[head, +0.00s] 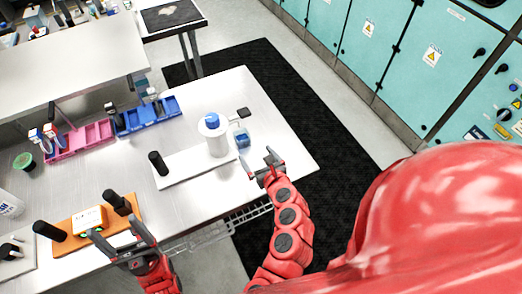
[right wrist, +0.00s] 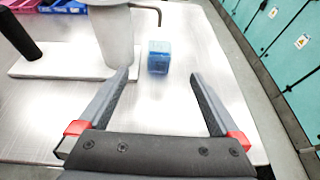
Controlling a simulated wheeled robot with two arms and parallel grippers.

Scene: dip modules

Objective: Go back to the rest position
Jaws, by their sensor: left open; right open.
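My left gripper (head: 124,247) is open and empty, low at the left of the head view, in front of an orange board. My right gripper (head: 262,165) is open and empty near the right part of the table, close to a small blue box (head: 242,137). In the right wrist view, the open fingers of my right gripper (right wrist: 162,95) point towards the blue box (right wrist: 159,57), which stands apart from and beyond the fingertips.
A white board (head: 170,178) carries a white cylinder with a blue top (head: 214,137) and a black post (head: 158,163). The orange board (head: 75,243) holds a white-and-orange device (head: 89,219). Pink (head: 84,140) and blue (head: 147,117) bins stand behind.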

